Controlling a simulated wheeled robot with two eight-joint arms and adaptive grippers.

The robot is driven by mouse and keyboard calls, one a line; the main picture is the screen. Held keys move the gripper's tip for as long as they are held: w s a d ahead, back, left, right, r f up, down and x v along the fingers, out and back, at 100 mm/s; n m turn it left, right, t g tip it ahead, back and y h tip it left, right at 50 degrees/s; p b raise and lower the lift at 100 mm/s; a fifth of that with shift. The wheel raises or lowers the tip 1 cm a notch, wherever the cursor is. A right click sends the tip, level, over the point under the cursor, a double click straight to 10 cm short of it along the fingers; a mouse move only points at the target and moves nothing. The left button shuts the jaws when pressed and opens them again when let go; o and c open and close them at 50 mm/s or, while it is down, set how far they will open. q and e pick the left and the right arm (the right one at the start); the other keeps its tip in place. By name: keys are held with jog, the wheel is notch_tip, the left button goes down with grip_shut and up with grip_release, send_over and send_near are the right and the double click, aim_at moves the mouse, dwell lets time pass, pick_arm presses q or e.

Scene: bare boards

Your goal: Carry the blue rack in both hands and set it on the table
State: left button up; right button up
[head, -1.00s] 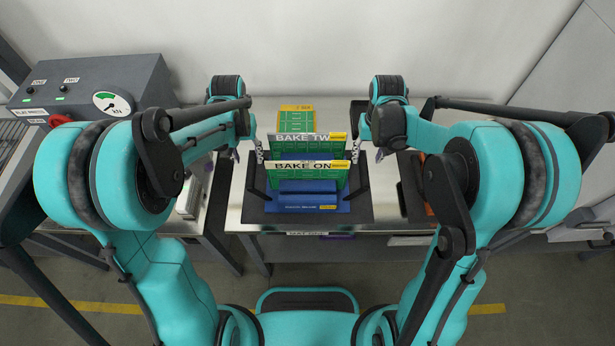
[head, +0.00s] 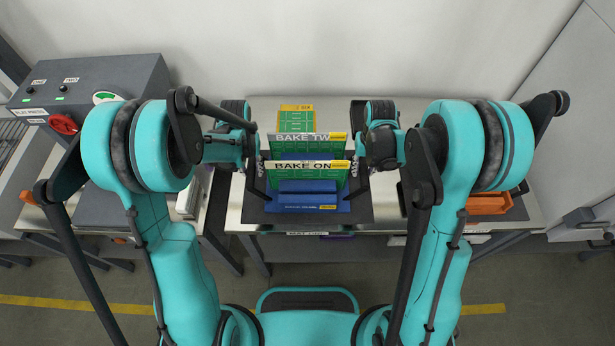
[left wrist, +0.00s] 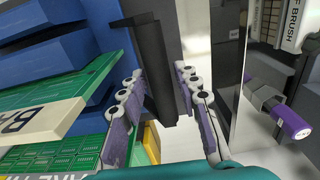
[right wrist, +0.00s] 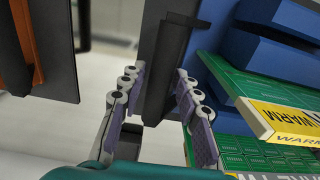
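The blue rack (head: 308,207) stands upright on a dark mat (head: 365,211) on the steel table (head: 232,213). It holds green boards (head: 305,174) labelled "BAKE ON" and "BAKE TW". A dark upright handle stands at each side. My left gripper (head: 262,158) is at the left handle; in the left wrist view its open fingers straddle the dark handle (left wrist: 158,75). My right gripper (head: 351,165) is at the right handle; in the right wrist view its open fingers straddle that handle (right wrist: 165,75). Firm contact cannot be seen.
An orange tray (head: 488,203) lies to the right of the rack. A yellow-and-green board (head: 296,118) is behind the rack. Purple-tipped items show beside the left handle in the left wrist view (left wrist: 290,123).

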pick_arm(q)
grip_shut()
pick_arm(e)
grip_shut()
pick_arm(q)
jog(key=shift+r, duration=0.1)
pick_arm(e)
jog(key=shift+r, duration=0.15)
